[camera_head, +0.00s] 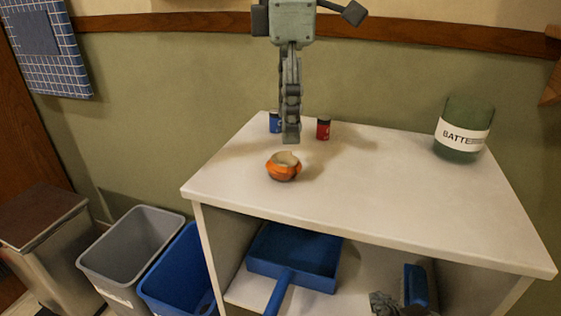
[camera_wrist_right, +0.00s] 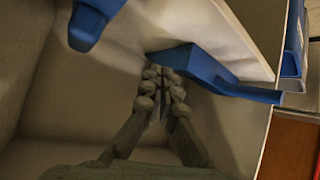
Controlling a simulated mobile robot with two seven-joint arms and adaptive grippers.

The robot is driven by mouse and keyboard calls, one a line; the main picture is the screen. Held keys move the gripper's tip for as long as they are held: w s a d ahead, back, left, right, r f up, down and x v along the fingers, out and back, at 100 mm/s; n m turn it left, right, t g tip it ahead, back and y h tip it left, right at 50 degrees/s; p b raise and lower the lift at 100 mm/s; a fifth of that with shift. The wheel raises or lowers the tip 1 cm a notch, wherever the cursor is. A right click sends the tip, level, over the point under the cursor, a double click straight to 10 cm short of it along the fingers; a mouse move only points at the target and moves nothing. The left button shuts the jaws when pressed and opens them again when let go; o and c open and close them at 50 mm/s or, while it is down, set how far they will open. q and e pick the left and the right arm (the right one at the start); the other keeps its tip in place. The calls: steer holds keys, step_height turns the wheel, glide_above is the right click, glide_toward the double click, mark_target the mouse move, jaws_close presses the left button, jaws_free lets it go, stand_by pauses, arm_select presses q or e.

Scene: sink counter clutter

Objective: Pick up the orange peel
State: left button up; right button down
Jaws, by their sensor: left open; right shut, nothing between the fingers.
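The orange peel (camera_head: 284,167) is a small orange cup shape with a pale inside. It sits on the white counter top (camera_head: 400,205) near its left end. My left gripper (camera_head: 290,138) hangs pointing down, just above the peel in the picture and apart from it. It is seen edge-on, and it is open and empty. My right gripper (camera_head: 383,303) is low in the open shelf under the counter, beside the blue brush (camera_head: 415,286). In the right wrist view its fingers (camera_wrist_right: 163,76) are together with nothing between them.
A blue battery (camera_head: 274,123) and a red battery (camera_head: 323,129) stand behind the peel. A green jar (camera_head: 463,130) labelled "BATTE" stands at the back right. A blue dustpan (camera_head: 296,257) lies on the shelf below. Grey (camera_head: 130,245) and blue (camera_head: 178,275) bins stand at left.

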mark_target(284, 158)
arm_select(q)
steer(key=f, duration=0.7)
steer(key=shift+s+a+f+b, duration=0.15)
steer(key=shift+s+a+b, duration=0.15)
arm_select(e)
steer(key=a+r, duration=0.1)
steer(key=w+a+r+t, duration=0.1)
steer(key=shift+w+a+r+t+y, duration=0.1)
steer(key=shift+w+r+t+y, duration=0.2)
steer(key=shift+y, duration=0.1)
arm_select(q)
steer(key=shift+c, duration=0.3)
steer(key=c, duration=1)
